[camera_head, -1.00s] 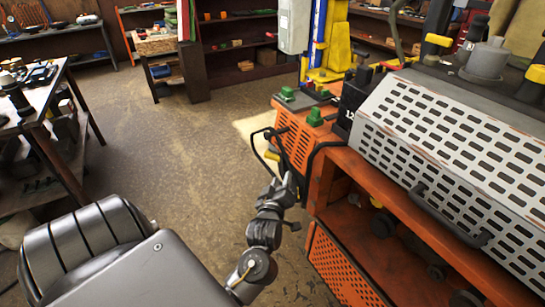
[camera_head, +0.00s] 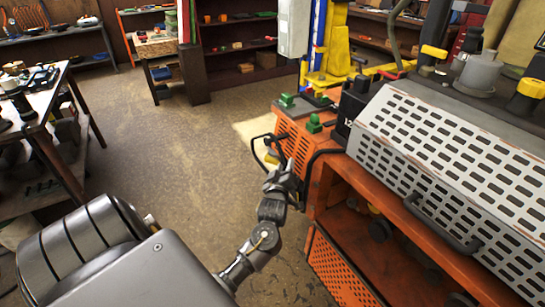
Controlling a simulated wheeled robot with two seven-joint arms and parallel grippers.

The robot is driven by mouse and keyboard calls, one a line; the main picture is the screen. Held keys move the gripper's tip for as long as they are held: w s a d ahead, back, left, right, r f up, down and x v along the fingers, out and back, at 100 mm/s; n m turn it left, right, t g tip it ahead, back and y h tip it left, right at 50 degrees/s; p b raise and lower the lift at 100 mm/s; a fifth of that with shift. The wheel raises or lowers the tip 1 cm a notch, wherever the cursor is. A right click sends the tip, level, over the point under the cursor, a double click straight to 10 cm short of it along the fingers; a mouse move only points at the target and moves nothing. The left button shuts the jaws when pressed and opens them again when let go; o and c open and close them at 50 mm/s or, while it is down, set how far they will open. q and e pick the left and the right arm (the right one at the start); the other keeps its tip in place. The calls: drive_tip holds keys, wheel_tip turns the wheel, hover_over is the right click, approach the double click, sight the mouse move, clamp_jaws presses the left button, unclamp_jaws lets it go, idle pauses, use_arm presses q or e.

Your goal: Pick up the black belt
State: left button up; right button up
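No black belt can be told for certain. A thin black loop (camera_head: 256,149) shows at the left end of the orange cart (camera_head: 297,141), and a second black curved bar (camera_head: 309,166) shows at its near corner. I cannot tell whether either is the belt or a handle. My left gripper (camera_head: 286,168) is just in front of the cart's end, between these two black shapes, with its fingers pointing up and away. It overlaps the loop's lower part in the picture; contact and finger opening cannot be made out. My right gripper is not in view.
A perforated grey cover with a dark handle (camera_head: 440,225) sits on the orange cart at right, above an open shelf (camera_head: 360,232). Green clamps (camera_head: 314,123) and a black box (camera_head: 356,102) are on top. A cluttered workbench (camera_head: 45,108) stands left. The floor between is clear.

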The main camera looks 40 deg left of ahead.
use_arm(q)
drive_tip(key=x, duration=0.2)
drive_tip(key=shift+w+a, duration=0.25)
drive_tip(key=shift+d, duration=0.1)
clamp_jaws()
